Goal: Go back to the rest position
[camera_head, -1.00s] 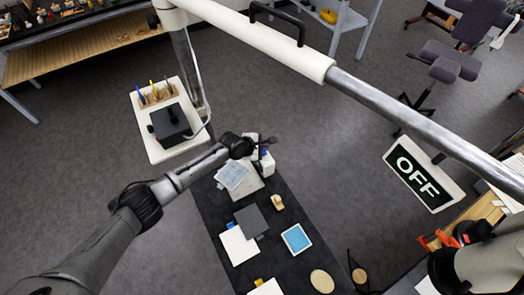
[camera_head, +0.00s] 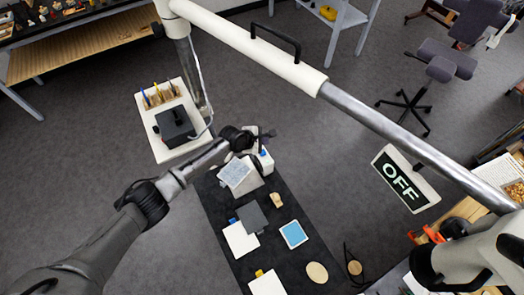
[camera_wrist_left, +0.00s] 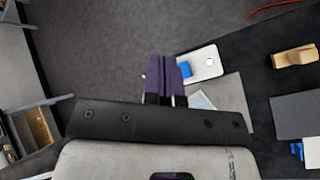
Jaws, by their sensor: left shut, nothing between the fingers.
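My left gripper (camera_head: 268,135) is over the far end of the dark table mat (camera_head: 212,205) in the head view. In the left wrist view its two purple-padded fingers (camera_wrist_left: 163,72) are shut together with nothing between them. A pale block with a sloped, patterned top (camera_head: 234,173) is just below it, and a white item with a blue part (camera_head: 264,160) is close beside it. In the wrist view this white item (camera_wrist_left: 208,62) lies just beyond the fingers. One of my other arm's links shows at the lower right, but its gripper is not in view.
A wooden block (camera_head: 276,199), a dark grey square (camera_head: 251,217), a blue-faced tile (camera_head: 293,234) and a round wooden disc (camera_head: 317,272) lie on the mat. A white stand with a black box (camera_head: 174,124) is to the left. An OFF sign (camera_head: 405,180) hangs at right.

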